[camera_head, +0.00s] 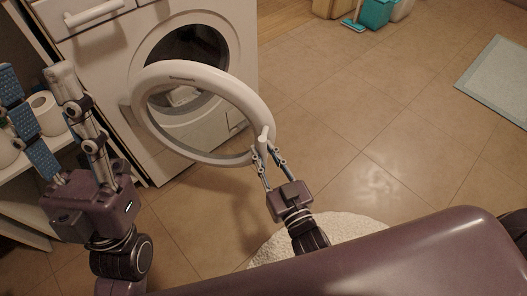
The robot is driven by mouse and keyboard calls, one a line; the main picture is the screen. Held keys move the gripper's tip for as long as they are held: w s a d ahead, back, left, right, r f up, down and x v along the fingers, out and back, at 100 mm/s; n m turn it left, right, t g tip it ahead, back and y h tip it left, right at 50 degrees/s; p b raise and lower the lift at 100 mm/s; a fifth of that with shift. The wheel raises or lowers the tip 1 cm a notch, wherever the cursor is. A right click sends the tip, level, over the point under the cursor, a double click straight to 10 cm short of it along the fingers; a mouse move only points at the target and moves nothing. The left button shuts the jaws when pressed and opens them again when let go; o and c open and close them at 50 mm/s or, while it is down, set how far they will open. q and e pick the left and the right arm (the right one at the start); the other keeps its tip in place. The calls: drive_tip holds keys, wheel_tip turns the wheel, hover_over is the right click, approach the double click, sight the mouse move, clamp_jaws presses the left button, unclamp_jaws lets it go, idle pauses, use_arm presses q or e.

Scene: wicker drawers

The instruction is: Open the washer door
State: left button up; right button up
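The washer (245,50) is a white front loader at the upper left. Its door (148,112), a white ring with a clear centre, stands swung out from the dark round opening (205,42). A small white handle (264,133) sticks out at the door's right edge. My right gripper (264,150) is at this handle, with a finger on each side of its lower end; the exact contact is small to see. My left gripper (38,85) is raised at the left with its blue-padded fingers wide apart and empty, away from the door.
A white shelf with paper rolls (47,113) stands behind my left gripper. A pale round rug (345,228) lies below my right gripper. Bins and a teal dustpan (353,25) stand at the top; a grey mat (497,80) lies at right. The tiled floor between is clear.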

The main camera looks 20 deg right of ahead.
drive_tip(key=shift+a, duration=0.15)
drive_tip(key=shift+s, duration=0.2)
drive_tip(key=s+d, duration=0.2)
drive_tip(key=s, duration=0.9)
drive_tip(key=shift+s, duration=0.2)
